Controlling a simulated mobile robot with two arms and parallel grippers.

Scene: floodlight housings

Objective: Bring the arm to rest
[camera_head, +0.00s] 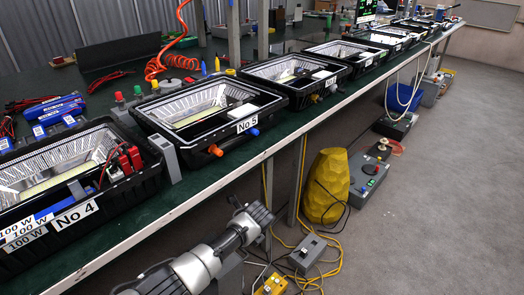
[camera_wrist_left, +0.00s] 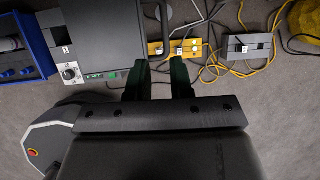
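My left gripper (camera_wrist_left: 159,70) shows in the left wrist view as two dark fingers, parted with a clear gap. Nothing is held between them; the grey floor and part of a yellow power strip (camera_wrist_left: 175,48) show beyond the fingertips. In the head view one of my grey arms reaches in at the bottom, in front of the bench's front edge. Its gripper cannot be made out there. My right gripper is not in view.
A green-topped bench (camera_head: 190,190) carries floodlight housings, including No 4 (camera_head: 75,213) and No 5 (camera_head: 246,124). On the floor are a yellow lumpy object (camera_head: 327,185), a grey socket box (camera_head: 307,253) and loose yellow cables. Floor at the right is clear.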

